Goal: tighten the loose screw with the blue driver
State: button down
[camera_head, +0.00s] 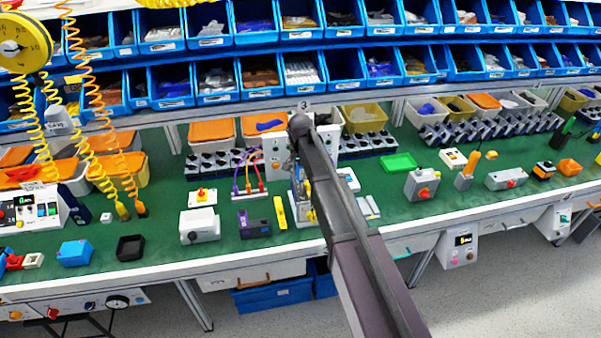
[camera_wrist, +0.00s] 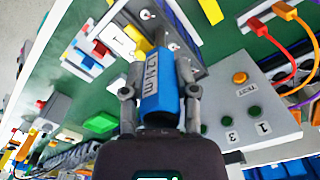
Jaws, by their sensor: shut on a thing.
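Another such head (camera_wrist: 174,47) lies close to the driver's far end. I cannot tell whether the tip touches a screw, nor which screw is loose.
A yellow block (camera_head: 280,212) and a purple-and-black device (camera_head: 254,223) lie left of the fixture. Blue bins (camera_head: 265,78) line the back.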

jog(key=m, duration=0.4)
jog(key=shift+w+a+m, duration=0.1)
jog(key=shift+m, duration=1.3)
jog(key=shift+m, duration=0.9)
jog(key=shift+r, duration=0.1)
jog(key=shift+r+p, duration=2.85)
jog(key=shift+p, duration=0.1)
